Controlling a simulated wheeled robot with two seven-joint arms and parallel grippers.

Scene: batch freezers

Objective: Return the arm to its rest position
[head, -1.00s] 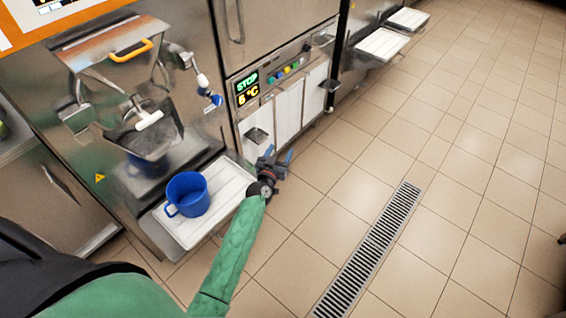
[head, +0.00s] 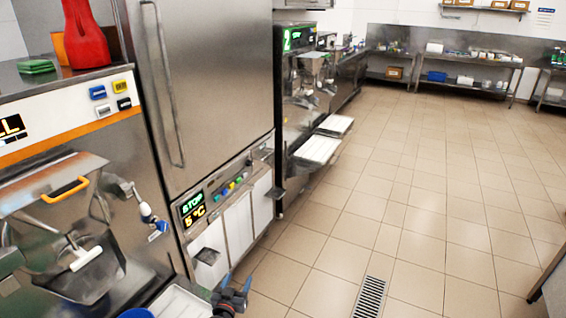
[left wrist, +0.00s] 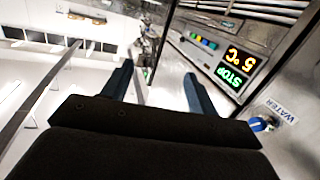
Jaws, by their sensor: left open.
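My left gripper (head: 234,290) shows at the bottom of the head view, in front of the freezer panels. Its two blue fingers are apart with nothing between them. In the left wrist view the open fingers (left wrist: 160,88) also show empty, with the lit STOP and 5 °C panel (left wrist: 236,65) to their right. A blue jug (head: 137,313) shows only as a sliver of its rim at the bottom edge of the head view, left of the gripper and apart from it. My right gripper is not in view.
The batch freezer with a yellow handle (head: 65,190) stands close on the left. A white drip tray (head: 178,302) lies beside the gripper. Further white trays (head: 317,149) jut out beyond. The tiled floor (head: 420,200) to the right is clear, with a drain grate (head: 370,297).

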